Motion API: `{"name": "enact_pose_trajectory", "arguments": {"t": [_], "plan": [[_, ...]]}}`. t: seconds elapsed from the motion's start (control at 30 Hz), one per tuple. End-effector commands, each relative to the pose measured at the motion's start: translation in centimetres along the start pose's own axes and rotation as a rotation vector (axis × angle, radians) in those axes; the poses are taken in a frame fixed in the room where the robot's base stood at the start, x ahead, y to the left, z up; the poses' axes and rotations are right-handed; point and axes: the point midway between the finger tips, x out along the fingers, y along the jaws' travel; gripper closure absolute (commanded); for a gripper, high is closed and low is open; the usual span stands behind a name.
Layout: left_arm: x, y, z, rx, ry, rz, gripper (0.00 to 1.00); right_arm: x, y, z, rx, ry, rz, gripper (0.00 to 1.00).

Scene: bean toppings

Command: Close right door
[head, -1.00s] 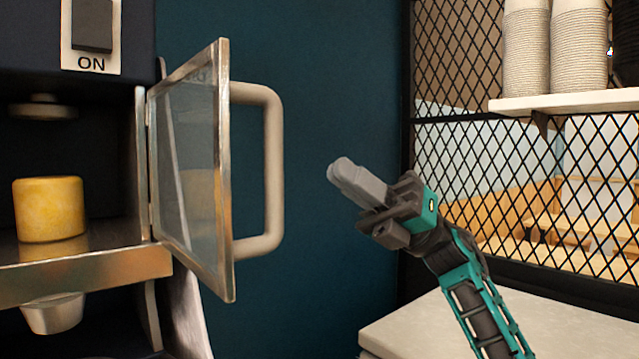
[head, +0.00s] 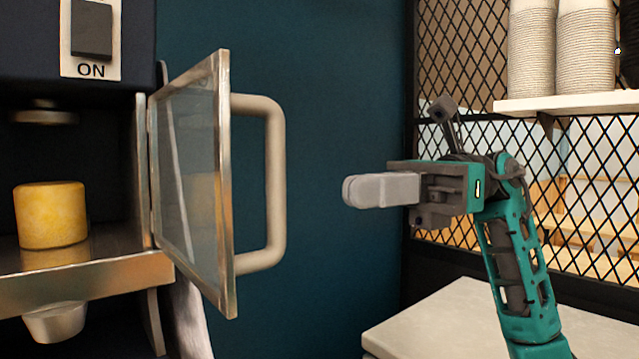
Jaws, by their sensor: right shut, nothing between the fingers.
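The right door (head: 190,180) is a glass panel in a metal frame, hinged on the right side of the machine's opening. It stands open, swung out toward me, with a beige loop handle (head: 274,185) on its outer side. My right gripper (head: 350,191) is shut and empty. It points left, to the right of the handle and apart from it, at about the handle's mid-height. My left gripper is not in view.
A yellow cylindrical block (head: 50,215) sits on the metal shelf (head: 85,282) inside the machine. An ON switch (head: 91,35) is above. A pale counter (head: 440,325) is at lower right. Stacked cups (head: 585,50) stand on a wall shelf (head: 570,101) before black mesh. The space between handle and gripper is clear.

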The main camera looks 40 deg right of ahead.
Motion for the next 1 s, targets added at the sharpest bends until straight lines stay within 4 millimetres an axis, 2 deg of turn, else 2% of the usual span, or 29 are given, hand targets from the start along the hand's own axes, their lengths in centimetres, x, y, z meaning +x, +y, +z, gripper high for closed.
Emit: {"name": "enact_pose_trajectory", "arguments": {"t": [0.1,0.33,0.5,1.0], "plan": [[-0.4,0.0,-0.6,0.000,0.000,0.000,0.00,2.5,0.1,0.2,0.000,0.001,0.004,1.00],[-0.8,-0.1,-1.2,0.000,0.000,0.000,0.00,5.3,0.0,0.1,0.002,0.000,0.002,1.00],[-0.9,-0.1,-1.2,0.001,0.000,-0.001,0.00,5.9,0.0,0.0,0.001,-0.001,0.000,1.00],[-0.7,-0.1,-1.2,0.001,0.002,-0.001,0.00,5.8,0.0,0.0,0.002,0.000,-0.005,1.00]]}}
